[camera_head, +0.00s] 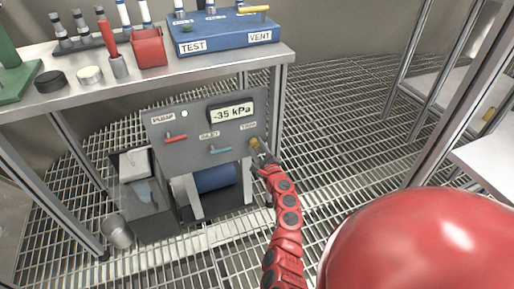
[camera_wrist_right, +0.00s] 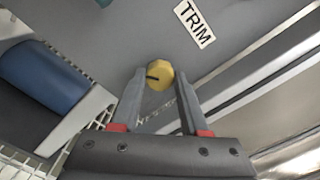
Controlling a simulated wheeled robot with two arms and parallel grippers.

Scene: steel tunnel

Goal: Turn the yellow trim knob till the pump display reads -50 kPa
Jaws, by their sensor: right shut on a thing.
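The yellow trim knob (camera_head: 255,143) is on the right side of the grey pump panel (camera_head: 172,153), under a TRIM label. The pump display (camera_head: 232,112) reads -35 kPa. My right gripper (camera_head: 260,156) reaches the knob from below right. In the right wrist view, the knob (camera_wrist_right: 159,75) sits between the fingertips of my right gripper (camera_wrist_right: 158,80), its dark pointer mark facing left. The gripper is shut on the knob. My left gripper is in neither view.
The panel also carries a red lever (camera_head: 176,138) and a teal lever (camera_head: 220,150). Above it, a steel bench (camera_head: 200,72) holds a blue TEST/VENT box (camera_head: 222,36) and a red bin (camera_head: 149,48). A black bin (camera_head: 150,205) stands below left. Grating floor lies open to the right.

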